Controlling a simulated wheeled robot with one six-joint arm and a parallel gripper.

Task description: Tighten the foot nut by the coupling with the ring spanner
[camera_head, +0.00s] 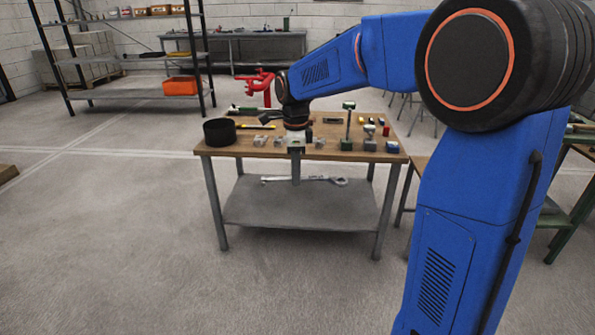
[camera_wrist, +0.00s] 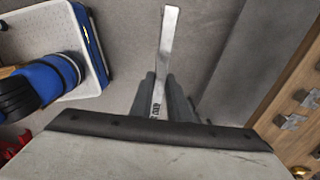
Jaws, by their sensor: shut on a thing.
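The spanner (camera_head: 325,180) is a long silver bar lying level, with a wider head at its right end in the head view. My gripper (camera_head: 296,180) points down at the near side of the wooden-topped workbench and is shut on the spanner near its middle. In the wrist view, the spanner (camera_wrist: 170,35) sticks out upward between the fingers of my gripper (camera_wrist: 161,88), with dark lettering by the grip. My gripper's body hides its other part there. I cannot make out the foot nut or the coupling in either view.
The workbench (camera_head: 378,157) carries a black cylinder (camera_head: 220,132), several small blocks and a green upright piece (camera_head: 347,125). Its grey lower shelf (camera_head: 300,210) looks bare. A black rack (camera_head: 135,93) with an orange bin (camera_head: 181,86) stands back left. The floor left of the bench is clear.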

